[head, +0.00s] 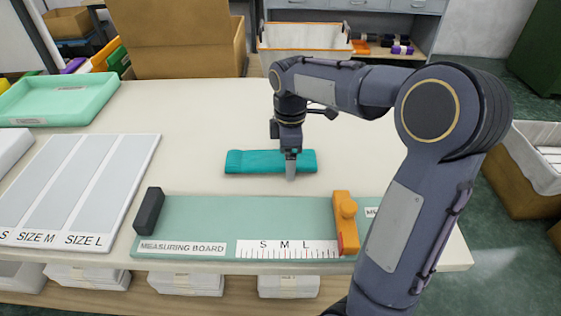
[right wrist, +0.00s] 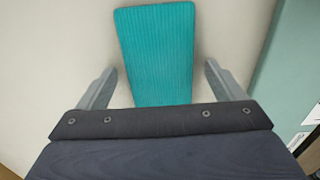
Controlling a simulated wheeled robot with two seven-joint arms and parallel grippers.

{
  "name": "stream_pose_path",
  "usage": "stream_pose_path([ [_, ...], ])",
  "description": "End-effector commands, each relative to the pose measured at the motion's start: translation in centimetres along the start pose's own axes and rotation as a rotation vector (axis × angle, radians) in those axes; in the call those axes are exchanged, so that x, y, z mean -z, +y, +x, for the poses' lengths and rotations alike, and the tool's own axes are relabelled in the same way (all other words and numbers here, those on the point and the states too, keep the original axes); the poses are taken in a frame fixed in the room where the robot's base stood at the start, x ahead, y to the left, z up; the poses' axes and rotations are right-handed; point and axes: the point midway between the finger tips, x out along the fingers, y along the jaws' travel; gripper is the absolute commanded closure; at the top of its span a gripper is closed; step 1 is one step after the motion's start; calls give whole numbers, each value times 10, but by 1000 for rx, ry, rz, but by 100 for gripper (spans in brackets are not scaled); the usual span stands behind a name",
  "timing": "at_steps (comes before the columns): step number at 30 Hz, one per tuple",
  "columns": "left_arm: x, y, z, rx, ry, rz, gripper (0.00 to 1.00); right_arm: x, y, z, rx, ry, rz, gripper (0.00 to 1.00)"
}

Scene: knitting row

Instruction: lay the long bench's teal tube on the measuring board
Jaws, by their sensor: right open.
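The teal tube (head: 255,161) lies flat on the long bench, just behind the measuring board, in the head view. The measuring board (head: 200,217) is green, with a dark block at its left end, an orange slider (head: 346,222) at its right and an S M L scale at the front. My right gripper (head: 291,172) points down at the tube's right part. In the right wrist view the ribbed teal tube (right wrist: 158,55) extends between the two open fingers (right wrist: 160,88), with a gap on each side. My left gripper is not in view.
A size chart board (head: 75,190) marked SIZE M and SIZE L lies at the left. A mint tray (head: 60,100) is at the back left. A cardboard box (head: 185,45) and a white-lined bin (head: 305,40) stand behind the bench (head: 180,105). The bench top behind the tube is clear.

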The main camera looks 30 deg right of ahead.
Motion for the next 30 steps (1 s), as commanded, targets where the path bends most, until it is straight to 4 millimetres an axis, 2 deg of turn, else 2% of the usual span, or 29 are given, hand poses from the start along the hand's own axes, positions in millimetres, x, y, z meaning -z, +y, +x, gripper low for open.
stream_pose_path([
  [5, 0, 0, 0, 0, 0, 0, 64, 0, 0, 0, -1, 0, 1, 11],
  [6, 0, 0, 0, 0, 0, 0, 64, 0, 0, 0, -1, 0, 1, 14],
  [15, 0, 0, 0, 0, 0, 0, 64, 0, 0, 0, -1, 1, 1, 53],
  [17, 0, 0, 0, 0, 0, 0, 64, 0, 0, 0, -1, 1, 1, 59],
  [25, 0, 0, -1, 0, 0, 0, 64, 0, 0, -2, -1, 1, 1, 59],
  [30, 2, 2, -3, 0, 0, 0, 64, 0, 1, -16, -4, 2, 1, 59],
])
